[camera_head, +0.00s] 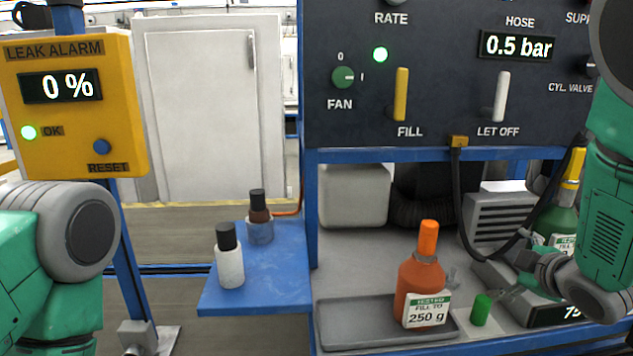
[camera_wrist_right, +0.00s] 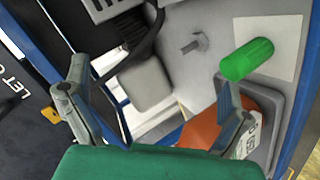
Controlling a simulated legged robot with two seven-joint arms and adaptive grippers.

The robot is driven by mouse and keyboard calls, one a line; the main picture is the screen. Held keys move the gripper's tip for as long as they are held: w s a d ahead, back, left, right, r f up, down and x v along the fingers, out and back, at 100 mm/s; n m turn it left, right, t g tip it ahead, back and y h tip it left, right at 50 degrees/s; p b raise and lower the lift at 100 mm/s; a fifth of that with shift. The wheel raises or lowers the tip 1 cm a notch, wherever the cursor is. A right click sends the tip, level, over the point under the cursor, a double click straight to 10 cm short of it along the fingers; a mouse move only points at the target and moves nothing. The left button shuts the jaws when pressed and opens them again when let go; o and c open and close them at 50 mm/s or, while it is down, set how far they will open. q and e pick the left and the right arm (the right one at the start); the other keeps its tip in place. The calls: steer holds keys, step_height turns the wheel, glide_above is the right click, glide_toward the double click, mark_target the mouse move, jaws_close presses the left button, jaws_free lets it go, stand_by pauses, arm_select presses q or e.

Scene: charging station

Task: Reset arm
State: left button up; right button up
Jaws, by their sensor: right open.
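My right gripper (camera_head: 508,283) is at the right of the head view, over the bench beside the scale; its fingers also show in the right wrist view (camera_wrist_right: 152,88), spread apart with nothing between them. A small green cap (camera_head: 481,309) stands on the bench near the fingertips; it also shows in the wrist view (camera_wrist_right: 247,59), beyond one finger. An orange bottle (camera_head: 420,285) labelled "250 g" stands upright in the grey tray (camera_head: 350,315). My left arm shows at the left edge of the head view, but its gripper is out of view.
A green bottle (camera_head: 556,222) with a yellow top stands at the scale (camera_head: 556,313), partly behind my right arm. A black hose (camera_head: 470,225) hangs from the dark panel (camera_head: 440,120). Two small bottles stand on the blue shelf (camera_head: 270,290). The yellow alarm box (camera_head: 75,140) reads 0 %.

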mark_target(495, 340)
steer(key=s+f+m+g, duration=0.1)
steer(key=s+f, duration=0.1)
steer(key=f, duration=0.2)
steer(key=s+a+f+m+g, duration=0.1)
steer(key=s+f, duration=0.2)
steer(key=f, duration=0.1)
steer(key=s+a+f+m+g, duration=0.1)
steer(key=s+f, duration=0.1)
steer(key=f, duration=0.2)
steer(key=shift+s+f, duration=0.1)
steer(key=shift+s, duration=0.15)
steer(key=s+a+f+m+g, duration=0.2)
steer(key=s+f, duration=0.3)
steer(key=s, duration=0.5)
steer(key=s+a+f+m+g, duration=0.3)
steer(key=s+f, duration=0.3)
steer(key=s, duration=0.4)
steer(key=s+a+f+m+g, duration=0.2)
steer(key=s+f, duration=0.4)
steer(key=s, duration=0.4)
steer(key=shift+a+f+m+g, duration=0.2)
steer(key=shift+m+g, duration=0.2)
steer(key=shift+g, duration=0.5)
steer(key=shift+w, duration=0.1)
